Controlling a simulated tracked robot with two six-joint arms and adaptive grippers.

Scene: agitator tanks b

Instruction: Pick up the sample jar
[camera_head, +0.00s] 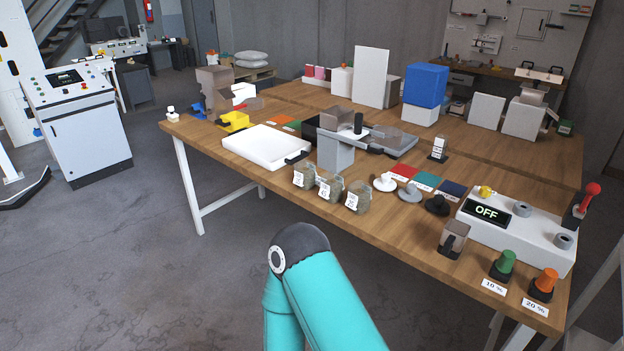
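Three rounded, brownish, rock-like or jar-like things with white number labels stand in a row at the table's front edge: the left one (304,175), the middle one (329,186) and the right one (357,197). A small white-topped container (172,115) stands at the table's far left corner. A small clear, brownish box-shaped cup (454,237) stands near the front right. I cannot tell which of these is the sample jar. One teal arm of mine rises at the bottom middle, bent at a dark joint, in front of the table. Neither gripper shows.
The wooden table (400,217) carries a white tray (262,147), a grey block (335,153), a white control box (515,228) reading OFF, and green (503,264) and orange (543,284) knobs. A white cabinet (80,125) stands at left.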

